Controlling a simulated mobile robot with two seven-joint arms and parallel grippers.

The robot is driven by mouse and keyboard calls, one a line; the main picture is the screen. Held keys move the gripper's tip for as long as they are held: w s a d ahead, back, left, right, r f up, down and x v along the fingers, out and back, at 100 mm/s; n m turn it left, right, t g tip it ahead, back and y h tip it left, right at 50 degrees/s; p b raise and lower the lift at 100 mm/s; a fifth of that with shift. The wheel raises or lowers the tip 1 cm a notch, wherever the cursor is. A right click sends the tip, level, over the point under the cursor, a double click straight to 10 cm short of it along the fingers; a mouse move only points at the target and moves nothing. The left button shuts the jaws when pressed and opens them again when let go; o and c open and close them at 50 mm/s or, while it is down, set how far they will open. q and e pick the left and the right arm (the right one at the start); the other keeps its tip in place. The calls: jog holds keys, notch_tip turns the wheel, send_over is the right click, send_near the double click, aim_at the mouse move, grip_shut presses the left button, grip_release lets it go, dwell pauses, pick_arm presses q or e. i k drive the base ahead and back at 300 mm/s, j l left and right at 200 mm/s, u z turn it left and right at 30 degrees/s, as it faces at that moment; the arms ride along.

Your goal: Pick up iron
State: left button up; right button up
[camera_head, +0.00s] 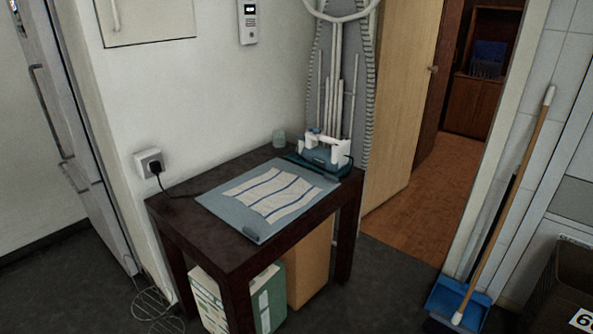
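The iron (322,157) stands at the back right corner of a dark wooden table. It has a teal body with white parts on top. A grey-blue board or mat (236,211) with a striped cloth (268,192) on it lies on the table in front of the iron. Neither of my grippers is in view.
A power socket (149,162) with a black plug and cord is on the wall left of the table (185,213). An ironing board (343,75) leans behind. Boxes (305,262) sit under the table. A broom and blue dustpan (459,300) stand right.

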aim_at(332, 159)
jog(key=i+l+u, duration=0.15)
jog(key=u, duration=0.7)
jog(key=i+l+u, duration=0.25)
jog(key=l+u, duration=0.25)
jog(key=l, duration=0.2)
jog(key=i+l+u, duration=0.1)
jog(key=l, duration=0.4)
jog(key=i+l+u, duration=0.1)
jog(key=l, duration=0.45)
jog(key=l+u, duration=0.1)
jog(key=l, duration=0.4)
